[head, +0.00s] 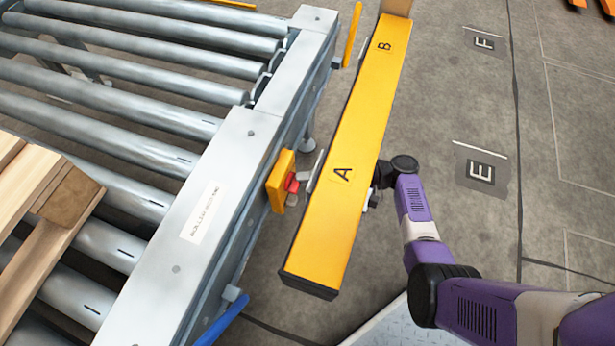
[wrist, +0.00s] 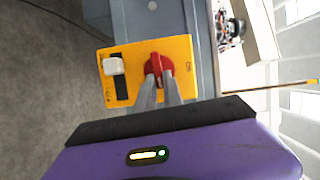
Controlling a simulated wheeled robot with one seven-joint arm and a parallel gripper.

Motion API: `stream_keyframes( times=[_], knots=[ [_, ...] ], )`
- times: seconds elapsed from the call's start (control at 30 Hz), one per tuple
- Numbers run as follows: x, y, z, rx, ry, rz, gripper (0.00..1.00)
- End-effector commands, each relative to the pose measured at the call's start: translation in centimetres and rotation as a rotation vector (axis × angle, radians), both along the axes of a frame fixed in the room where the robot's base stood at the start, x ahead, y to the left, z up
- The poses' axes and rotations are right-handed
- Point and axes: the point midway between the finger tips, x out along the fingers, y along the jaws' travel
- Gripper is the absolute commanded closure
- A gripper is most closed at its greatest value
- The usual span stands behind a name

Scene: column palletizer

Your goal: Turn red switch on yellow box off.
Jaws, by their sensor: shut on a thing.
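The yellow box (head: 280,186) is mounted on the side of the roller conveyor frame. In the wrist view the yellow box (wrist: 140,52) shows its face, with the red switch (wrist: 158,63) on its right part and small dark marks to the right of the switch. The red switch (head: 292,183) also shows in the head view, facing the orange-yellow beam. My gripper (wrist: 158,80) has its two grey fingers closed on the red switch. In the head view the beam hides most of my gripper.
A white knob (wrist: 113,66) beside a black slot sits on the box's left part. The long orange-yellow beam (head: 335,200) marked A and B runs between my arm and the box. The roller conveyor (head: 235,150) bears wooden planks (head: 40,200). Floor right of the beam is clear.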

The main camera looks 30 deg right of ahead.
Motion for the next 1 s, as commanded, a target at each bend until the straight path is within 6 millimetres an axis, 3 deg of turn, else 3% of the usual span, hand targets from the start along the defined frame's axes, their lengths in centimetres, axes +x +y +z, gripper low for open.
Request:
stream_keyframes(
  times=[0.73,0.77,0.87,1.0],
  knots=[
    [-0.07,0.03,-0.34,0.074,0.057,0.000,1.00],
    [-0.07,0.03,-0.34,0.074,0.057,0.000,0.87],
    [-0.06,0.03,-0.33,0.074,0.057,0.000,0.67],
    [-0.04,0.01,-0.28,0.073,0.055,0.000,0.67]
  ],
)
